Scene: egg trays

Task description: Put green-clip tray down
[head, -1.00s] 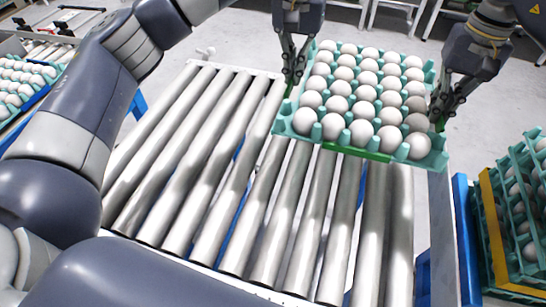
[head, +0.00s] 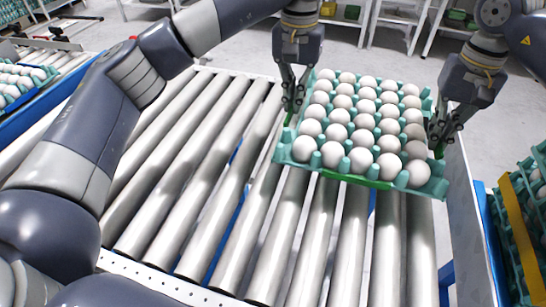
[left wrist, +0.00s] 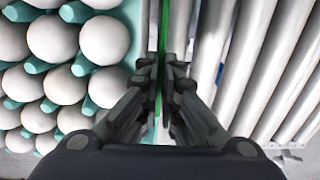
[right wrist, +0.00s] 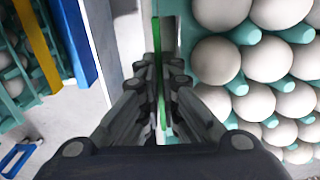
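The green-clip tray (head: 290,147) is turquoise, full of white eggs, and looks about level over the right part of the roller conveyor (head: 203,200). A green clip (head: 372,182) shows on its near edge. My left gripper (head: 292,104) is at its left edge, fingers closed on a green strip of the clip (left wrist: 166,30) in the left wrist view. My right gripper (head: 438,140) is at its right edge, closed on the green strip (right wrist: 155,45) in the right wrist view. The tray's underside is hidden, so I cannot tell whether it touches the rollers.
Rollers to the left and in front of the tray are bare. Stacked egg trays with a yellow strap (head: 522,240) stand at the right, beyond the conveyor's side rail (head: 468,215). Another conveyor with egg trays (head: 15,85) is at the far left. White racks (head: 405,18) stand behind.

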